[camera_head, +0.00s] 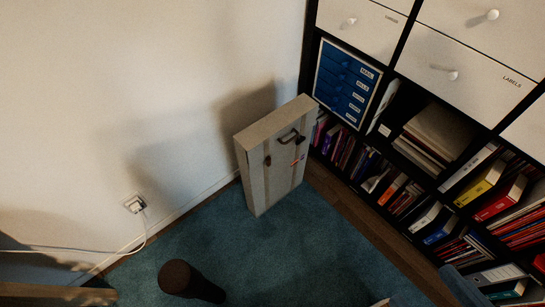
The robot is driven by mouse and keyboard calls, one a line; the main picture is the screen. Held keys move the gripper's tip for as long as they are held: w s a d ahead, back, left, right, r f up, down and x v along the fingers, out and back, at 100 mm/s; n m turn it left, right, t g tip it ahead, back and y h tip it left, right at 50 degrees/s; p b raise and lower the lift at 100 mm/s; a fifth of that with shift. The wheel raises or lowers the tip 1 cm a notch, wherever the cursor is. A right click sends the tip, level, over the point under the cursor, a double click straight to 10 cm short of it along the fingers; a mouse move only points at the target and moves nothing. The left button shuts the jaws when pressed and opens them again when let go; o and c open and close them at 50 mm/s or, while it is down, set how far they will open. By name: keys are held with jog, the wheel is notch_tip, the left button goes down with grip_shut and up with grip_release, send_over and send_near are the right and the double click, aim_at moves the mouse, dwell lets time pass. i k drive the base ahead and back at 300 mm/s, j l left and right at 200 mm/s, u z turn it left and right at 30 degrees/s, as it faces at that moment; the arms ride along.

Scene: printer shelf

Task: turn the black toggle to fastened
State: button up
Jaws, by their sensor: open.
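A pale grey case (265,180) stands upright on the teal carpet, in the corner between the wall and the shelf. Its front has a dark handle (290,136) near the top. A small dark fitting (267,160), which looks like the black toggle, sits on the left part of the front. A small reddish mark or fitting (298,162) sits further right. They are too small to tell whether the toggle is fastened. My gripper is not in view.
A dark shelf (395,75) with drawers, binders and books fills the right side. A blue drawer unit (346,84) stands in it. A dark cylinder (190,280) is at the lower left. A wall socket (134,204) trails a white cable. Carpet before the case is clear.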

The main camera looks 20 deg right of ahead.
aim_at(301, 139)
jog(key=i+l+z, duration=0.15)
jog(key=z, duration=0.2)
jog(key=i+l+z, duration=0.2)
jog(key=z, duration=0.15)
jog(key=i+l+z, duration=0.15)
jog(key=z, duration=0.2)
jog(key=i, duration=0.05)
